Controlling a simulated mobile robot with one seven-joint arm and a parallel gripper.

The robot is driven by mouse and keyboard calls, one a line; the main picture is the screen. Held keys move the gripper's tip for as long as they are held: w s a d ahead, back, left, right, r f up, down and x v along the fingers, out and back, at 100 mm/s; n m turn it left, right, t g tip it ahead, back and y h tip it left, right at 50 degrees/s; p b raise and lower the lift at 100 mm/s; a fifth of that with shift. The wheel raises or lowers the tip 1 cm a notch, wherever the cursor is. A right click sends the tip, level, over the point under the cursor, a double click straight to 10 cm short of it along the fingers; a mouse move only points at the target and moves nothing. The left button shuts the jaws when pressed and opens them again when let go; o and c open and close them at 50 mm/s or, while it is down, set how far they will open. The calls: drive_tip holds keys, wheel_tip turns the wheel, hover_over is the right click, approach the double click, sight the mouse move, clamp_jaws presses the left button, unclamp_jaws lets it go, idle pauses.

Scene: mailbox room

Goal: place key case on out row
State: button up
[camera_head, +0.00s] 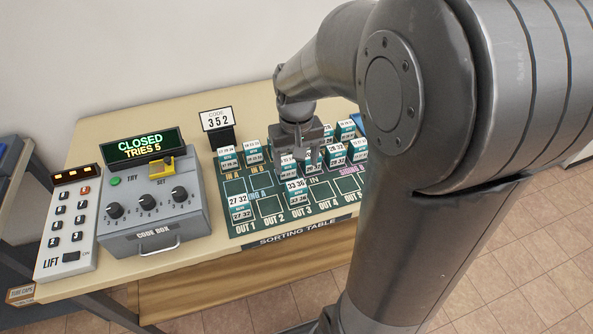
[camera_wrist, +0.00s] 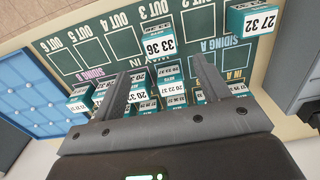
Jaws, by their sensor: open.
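The key cases are small white and teal blocks with printed numbers. On the out row of the green sorting mat (camera_head: 330,190), a 27 32 case (camera_head: 239,204) stands at OUT 1, and a 33 36 case (camera_head: 295,190) appears to stand at OUT 3. Both also show in the wrist view, the 27 32 case (camera_wrist: 253,18) and the 33 36 case (camera_wrist: 160,44). My gripper (camera_head: 299,165) is over the middle cases. In the wrist view my open gripper (camera_wrist: 165,75) has several cases between and beyond its fingers; it holds nothing visible. Its fingers and palm partly hide these cases.
The code box (camera_head: 155,210), left of the mat, reads CLOSED, TRIES 5. The lift panel (camera_head: 70,220) is at far left. A blue tray (camera_wrist: 35,95) lies beyond the mat. Several out cells are bare.

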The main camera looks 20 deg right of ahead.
drive_tip(key=shift+s+r, duration=0.1)
drive_tip(key=shift+r, duration=0.3)
drive_tip(key=s+a+r+t, duration=0.2)
drive_tip(key=s+r+t, duration=0.3)
drive_tip(key=s+r, duration=0.5)
drive_tip(key=s, duration=0.4)
drive_tip(key=shift+s+r+t, duration=0.15)
drive_tip(key=shift+r+t, duration=0.15)
drive_tip(key=shift+r, duration=0.1)
drive_tip(key=shift+a, duration=0.1)
